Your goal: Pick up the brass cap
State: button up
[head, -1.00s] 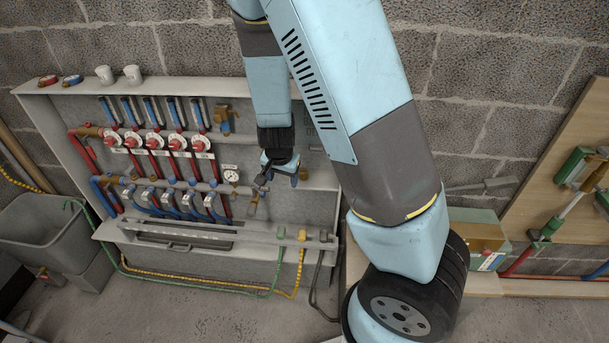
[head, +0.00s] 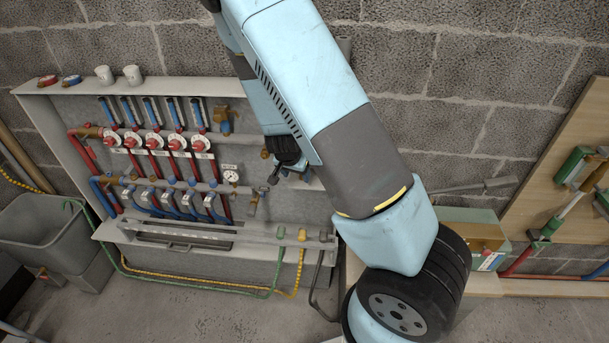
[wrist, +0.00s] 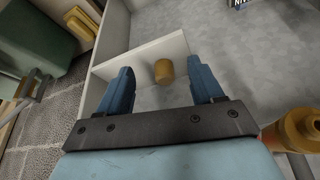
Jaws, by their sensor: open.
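The brass cap (wrist: 164,71) is a short golden cylinder. In the wrist view it stands by a pale shelf or panel edge, beyond and between my fingertips. My gripper (wrist: 163,80) is open, with one blue finger on each side of the picture and nothing between them. The fingers look apart from the cap. In the head view my gripper (head: 284,175) is in front of the right part of the pipe board, partly behind my arm. The cap is hidden there by my arm.
A brass fitting (wrist: 299,130) is close at my gripper's right in the wrist view. The grey pipe board (head: 285,215) carries red gauges, blue valves and pipes left of my gripper. A green box (head: 470,220) stands right of my arm.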

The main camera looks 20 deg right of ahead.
jog(key=w+d, duration=0.1)
jog(key=w, duration=0.1)
jog(key=w+d, duration=0.2)
jog(key=shift+x, duration=2.5)
jog(key=shift+c, duration=0.2)
jog(key=c, duration=1.1)
